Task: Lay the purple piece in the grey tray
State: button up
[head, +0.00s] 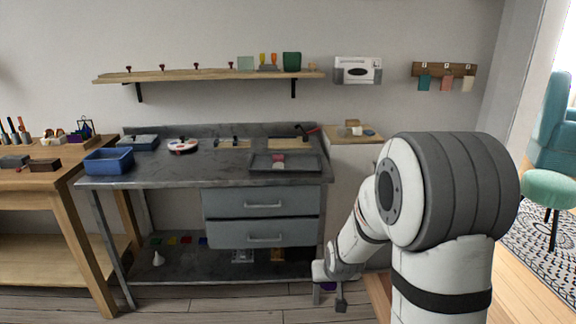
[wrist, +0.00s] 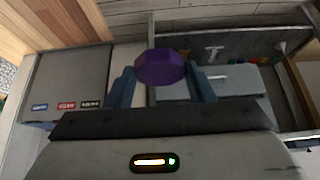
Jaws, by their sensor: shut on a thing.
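The purple piece (wrist: 160,67) is a faceted, rounded block held between the two fingers of my gripper (wrist: 161,84) in the wrist view. In the head view my gripper (head: 329,297) hangs low in front of the bench's right end, near the floor, and a bit of purple (head: 328,286) shows at it. The grey tray (head: 257,167) lies on the bench top at the right. A reddish piece and a pale piece (head: 278,160) lie in the tray. My gripper is well below the tray and apart from it.
Drawers (head: 262,204) are below the tray. A small cabinet (head: 352,133) adjoins the bench on the right. A wooden shelf (head: 210,75) hangs above.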

aim_at(305, 163)
jog(key=i, duration=1)
jog(key=z, duration=0.05)
